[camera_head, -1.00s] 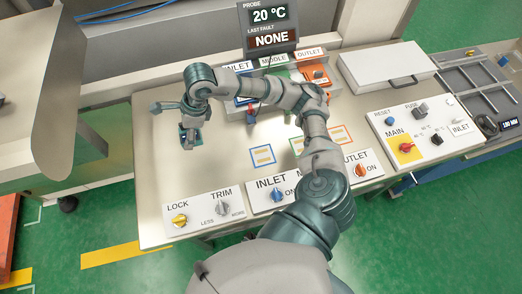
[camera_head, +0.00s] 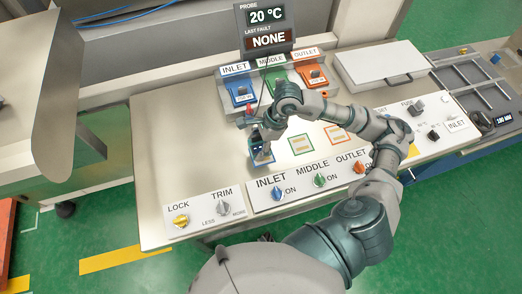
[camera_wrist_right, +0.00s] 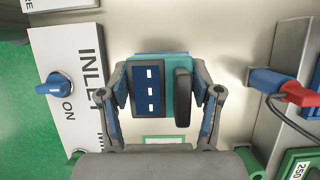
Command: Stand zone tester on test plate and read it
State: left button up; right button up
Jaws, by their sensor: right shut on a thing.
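My right gripper (camera_head: 264,140) is shut on the zone tester (camera_head: 257,148), a small teal block. In the right wrist view the tester (camera_wrist_right: 148,88) sits between the two fingers, with a dark face bearing white marks and a black bar at its side. It is over or on the blue-outlined test plate (camera_head: 266,161), mostly hidden; contact cannot be told. The green-outlined plate (camera_head: 301,145) and orange-outlined plate (camera_head: 338,134) lie bare to the right. The display (camera_head: 267,25) reads probe 20 °C, last fault NONE. My left gripper is not in view.
Blue (camera_head: 240,92), green and orange (camera_head: 314,76) INLET, MIDDLE and OUTLET units stand behind the plates. A red plug (camera_wrist_right: 297,93) is close by in the wrist view. Knob panels (camera_head: 205,213) line the front edge. The bench's left part (camera_head: 170,140) is clear.

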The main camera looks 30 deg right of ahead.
aim_at(259, 150)
jog(key=shift+f, duration=0.9)
jog(key=shift+d+f, duration=0.2)
jog(key=shift+f, duration=0.35)
jog(key=shift+d+f, duration=0.2)
jog(key=shift+f, duration=0.35)
jog(key=shift+d+f, duration=0.1)
jog(key=shift+d, duration=0.15)
jog(key=o, duration=1.2)
jog(key=shift+d, duration=0.25)
jog(key=shift+c, duration=0.2)
jog(key=shift+o, duration=0.4)
jog(key=shift+a, duration=0.7)
jog(key=shift+r, duration=0.35)
jog(key=v, duration=0.4)
jog(key=shift+d+r, duration=0.25)
jog(key=shift+d, duration=0.2)
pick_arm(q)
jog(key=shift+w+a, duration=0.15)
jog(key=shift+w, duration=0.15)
pick_arm(e)
jog(key=v, duration=0.7)
